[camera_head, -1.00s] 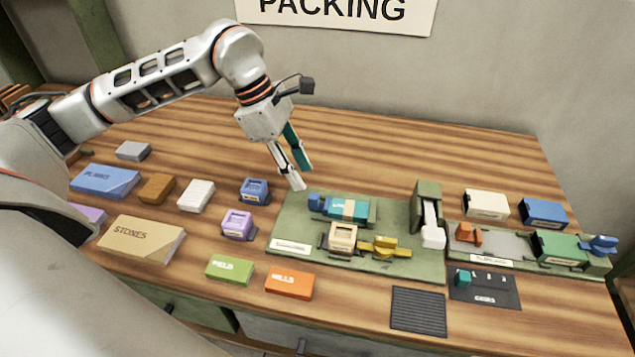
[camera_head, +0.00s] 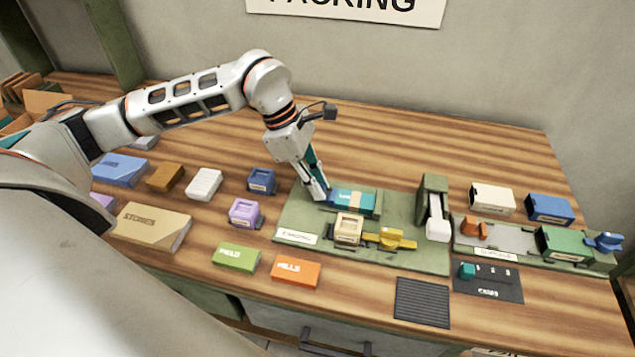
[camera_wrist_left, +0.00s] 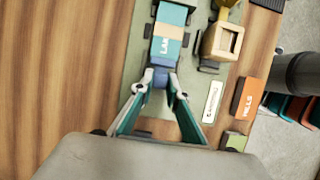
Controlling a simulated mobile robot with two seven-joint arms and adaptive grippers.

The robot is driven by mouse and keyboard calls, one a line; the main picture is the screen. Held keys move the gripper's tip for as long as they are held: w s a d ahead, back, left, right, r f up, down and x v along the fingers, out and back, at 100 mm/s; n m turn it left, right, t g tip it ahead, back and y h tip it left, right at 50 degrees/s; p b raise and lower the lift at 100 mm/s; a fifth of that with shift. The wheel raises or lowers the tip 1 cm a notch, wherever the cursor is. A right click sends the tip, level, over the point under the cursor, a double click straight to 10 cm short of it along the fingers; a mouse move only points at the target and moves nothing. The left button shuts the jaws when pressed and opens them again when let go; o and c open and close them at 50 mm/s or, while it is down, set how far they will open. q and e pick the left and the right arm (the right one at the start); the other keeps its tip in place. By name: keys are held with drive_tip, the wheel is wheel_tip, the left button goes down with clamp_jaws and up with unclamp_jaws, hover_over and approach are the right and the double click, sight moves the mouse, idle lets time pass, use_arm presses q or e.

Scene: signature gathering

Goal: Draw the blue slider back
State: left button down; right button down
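The blue slider (camera_wrist_left: 160,78) is a small blue piece at the end of a teal block with a tan band (camera_head: 354,202), on the green board (camera_head: 290,217). My left gripper (camera_head: 322,193) reaches down to it from above. In the left wrist view its two fingertips (camera_wrist_left: 161,84) lie close against both sides of the blue piece, with little or no gap. In the head view the fingers hide most of the slider. My right gripper is not in view.
Beside the teal block are a cream box (camera_head: 348,230) and a yellow handle (camera_head: 390,239). A white lever (camera_head: 437,223) stands to the right. Blue (camera_head: 262,181) and purple (camera_head: 245,212) blocks lie left of the board. The wood behind the board is clear.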

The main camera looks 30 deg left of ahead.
sight(299, 194)
use_arm(q)
drive_tip(key=shift+s+a, duration=0.25)
drive_tip(key=shift+a, duration=0.75)
drive_tip(key=shift+s+a, duration=0.25)
drive_tip(key=shift+a, duration=0.7)
drive_tip(key=c, duration=2.1)
unclamp_jaws()
drive_tip(key=shift+o, duration=0.7)
drive_tip(key=shift+a, duration=0.15)
drive_tip(key=shift+a+r, duration=0.1)
drive_tip(key=shift+r, duration=0.4)
drive_tip(key=v, duration=1.1)
